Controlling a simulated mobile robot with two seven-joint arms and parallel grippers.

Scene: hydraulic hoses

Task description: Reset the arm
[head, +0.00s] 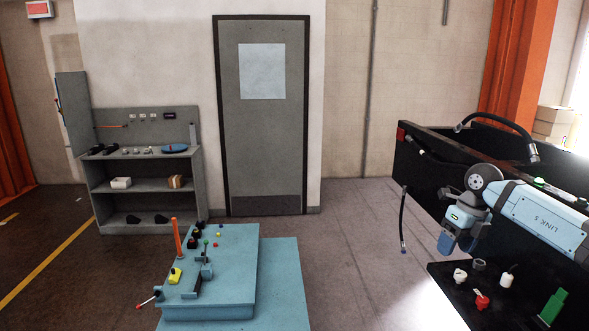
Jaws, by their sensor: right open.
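My left gripper is not in view.
A black bin-like structure (412,165) stands behind the arm. One black hose (403,215) hangs at its left side; another hose (505,123) arches over its top. A blue bench (218,285) with levers stands front centre. Open floor (340,245) lies between.

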